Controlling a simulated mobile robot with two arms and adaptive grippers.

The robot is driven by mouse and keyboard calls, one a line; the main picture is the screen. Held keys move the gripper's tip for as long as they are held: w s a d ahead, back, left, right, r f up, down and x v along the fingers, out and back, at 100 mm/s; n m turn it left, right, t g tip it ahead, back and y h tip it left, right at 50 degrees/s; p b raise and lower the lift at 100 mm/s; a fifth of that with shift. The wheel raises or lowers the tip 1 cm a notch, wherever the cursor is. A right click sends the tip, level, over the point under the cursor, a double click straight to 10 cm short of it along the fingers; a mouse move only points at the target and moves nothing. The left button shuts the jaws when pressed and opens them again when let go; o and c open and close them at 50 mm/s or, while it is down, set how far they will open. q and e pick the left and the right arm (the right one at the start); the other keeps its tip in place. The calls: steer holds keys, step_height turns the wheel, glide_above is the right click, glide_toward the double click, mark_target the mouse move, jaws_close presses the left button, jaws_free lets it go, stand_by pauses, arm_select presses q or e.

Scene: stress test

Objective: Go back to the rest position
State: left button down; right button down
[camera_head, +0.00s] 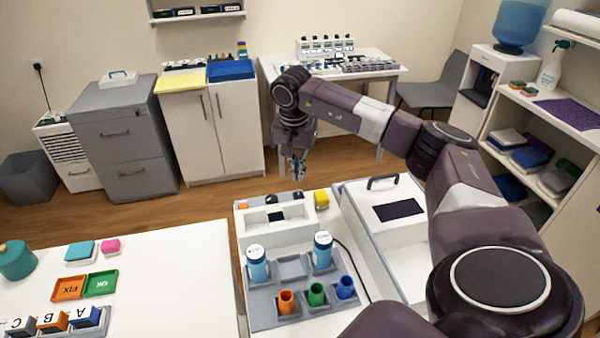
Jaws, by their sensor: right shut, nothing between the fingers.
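My right arm comes in from the lower right and reaches across to the middle of the head view. My right gripper (298,168) hangs with its fingers pointing down, above the far edge of the white bench, and holds nothing. It looks apart from everything around it. My left gripper is not in the head view.
A white case (412,237) with a handle lies to the right. Cabinets (213,135) stand behind, across open floor.

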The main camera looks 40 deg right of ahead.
steer(key=shift+r, duration=0.7)
